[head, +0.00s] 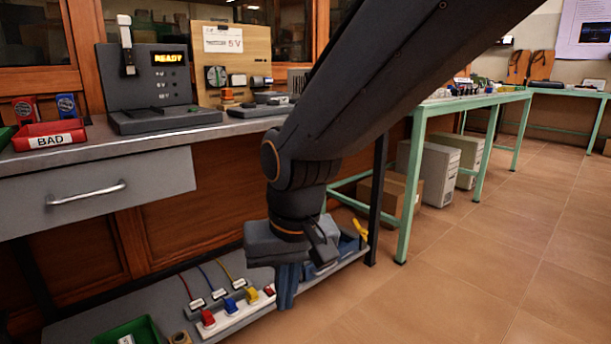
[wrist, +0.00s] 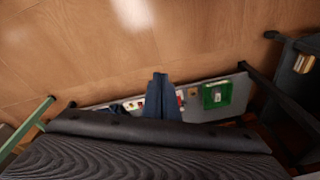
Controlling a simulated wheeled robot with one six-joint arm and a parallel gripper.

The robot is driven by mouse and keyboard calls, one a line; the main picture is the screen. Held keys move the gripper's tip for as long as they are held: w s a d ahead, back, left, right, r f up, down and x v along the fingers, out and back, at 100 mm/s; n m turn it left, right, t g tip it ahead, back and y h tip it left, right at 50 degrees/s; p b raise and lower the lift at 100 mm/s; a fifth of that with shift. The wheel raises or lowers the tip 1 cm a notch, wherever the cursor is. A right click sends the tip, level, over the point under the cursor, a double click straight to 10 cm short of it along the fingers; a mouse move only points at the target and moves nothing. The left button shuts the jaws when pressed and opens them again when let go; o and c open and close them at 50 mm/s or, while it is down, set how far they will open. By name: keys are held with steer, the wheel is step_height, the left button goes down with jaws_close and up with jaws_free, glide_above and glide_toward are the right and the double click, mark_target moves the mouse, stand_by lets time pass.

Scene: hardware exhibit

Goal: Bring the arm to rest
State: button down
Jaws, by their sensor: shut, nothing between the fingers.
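My gripper (head: 286,287) hangs from my dark arm in the middle of the head view, pointing down in front of the bench's lower shelf (head: 95,299). Its blue fingers are together and hold nothing. In the wrist view the closed fingers of my gripper (wrist: 160,78) point toward the tiled floor (wrist: 95,50), with the lower shelf just behind them. The arm covers part of the bench front and the shelf's right part.
The shelf carries a power strip (head: 238,312) with coloured plugs and a green bin (head: 128,332). A red BAD bin (head: 48,136) and a READY tester (head: 155,88) stand on the bench. Green-legged tables (head: 411,185) stand right. Floor (head: 480,260) at right is clear.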

steer(key=s+d+r+n+g+p, duration=0.1)
steer(key=s+d+n+g, duration=0.15)
steer(key=s, duration=1.15)
steer(key=d+r+m+p, duration=0.2)
steer(key=d+r+p, duration=0.4)
steer(key=r+p, duration=0.3)
steer(key=d+r+m+h+p, duration=0.1)
steer(key=d+r+p, duration=0.6)
steer(key=p, duration=0.9)
steer(key=d+r+m+p, duration=0.3)
steer(key=d+r+p, duration=0.4)
steer(key=r+p, duration=0.5)
steer(key=shift+r+t, duration=0.3)
steer(key=shift+t, duration=0.05)
steer(key=shift+w+d, duration=0.1)
steer(key=shift+d, duration=0.1)
